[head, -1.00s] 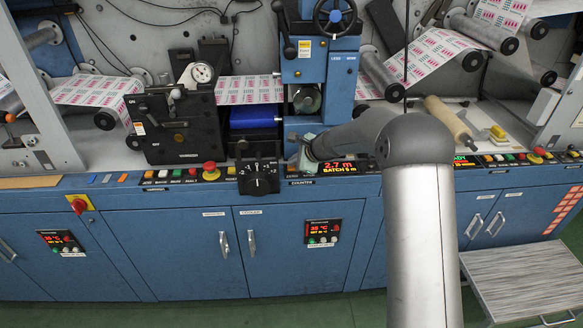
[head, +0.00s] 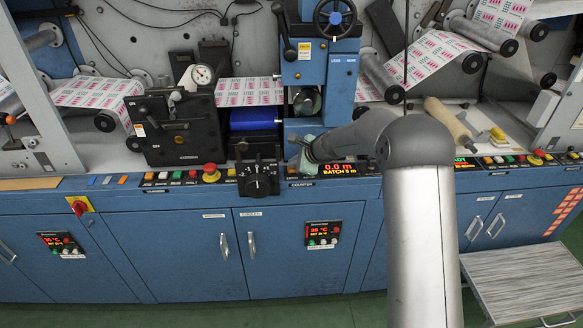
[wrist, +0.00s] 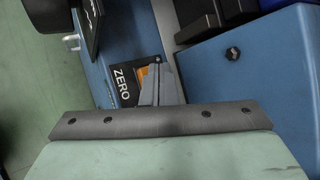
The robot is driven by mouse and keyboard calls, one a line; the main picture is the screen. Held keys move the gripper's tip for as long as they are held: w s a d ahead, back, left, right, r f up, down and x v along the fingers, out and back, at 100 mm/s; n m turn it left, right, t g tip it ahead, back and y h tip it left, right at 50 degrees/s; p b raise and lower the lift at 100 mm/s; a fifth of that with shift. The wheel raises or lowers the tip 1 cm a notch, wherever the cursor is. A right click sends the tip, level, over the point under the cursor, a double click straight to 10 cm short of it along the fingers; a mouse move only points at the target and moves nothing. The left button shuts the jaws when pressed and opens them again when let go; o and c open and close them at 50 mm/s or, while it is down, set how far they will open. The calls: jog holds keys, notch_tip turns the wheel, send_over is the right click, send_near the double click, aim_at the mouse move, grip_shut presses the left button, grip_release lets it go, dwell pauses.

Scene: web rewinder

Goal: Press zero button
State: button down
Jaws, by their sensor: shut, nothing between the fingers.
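The zero button is an orange patch (wrist: 143,76) beside the black "ZERO" label (wrist: 121,85) in the wrist view, partly hidden by my fingers. My gripper (wrist: 157,70) is shut and empty, with its fingertips at the button. I cannot tell for sure whether they touch it. In the head view my gripper (head: 292,161) reaches down to the panel just left of the counter display (head: 333,171), and it hides the button there.
A black dial box (head: 259,180) stands just left of my gripper. A blue press column (head: 320,60) rises behind it. A red stop button (head: 210,170) and several coloured buttons line the panel further left. Blue cabinet doors (head: 290,240) are below.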

aim_at(294, 170)
jog(key=shift+r, duration=0.55)
notch_tip(294, 170, up, 5)
jog(key=p, duration=0.4)
dwell(0.6)
jog(key=shift+s+r, duration=0.1)
jog(key=shift+r, duration=0.05)
jog(key=s+d+r+n+g+h, duration=0.2)
jog(key=s+d+n, duration=0.3)
jog(key=s, duration=1)
jog(key=s+d+r+n+g+h, duration=0.1)
jog(key=s+d+n, duration=0.5)
jog(key=s, duration=0.9)
jog(key=s+d+r+n+g+h, duration=0.2)
jog(key=s+d+n+h, duration=0.2)
jog(key=s, duration=1.1)
jog(key=d+n, duration=0.2)
jog(key=d, duration=0.2)
jog(key=shift+s+d+r+g, duration=0.25)
jog(key=shift+s+r+g, duration=0.05)
jog(key=shift+s+r, duration=0.1)
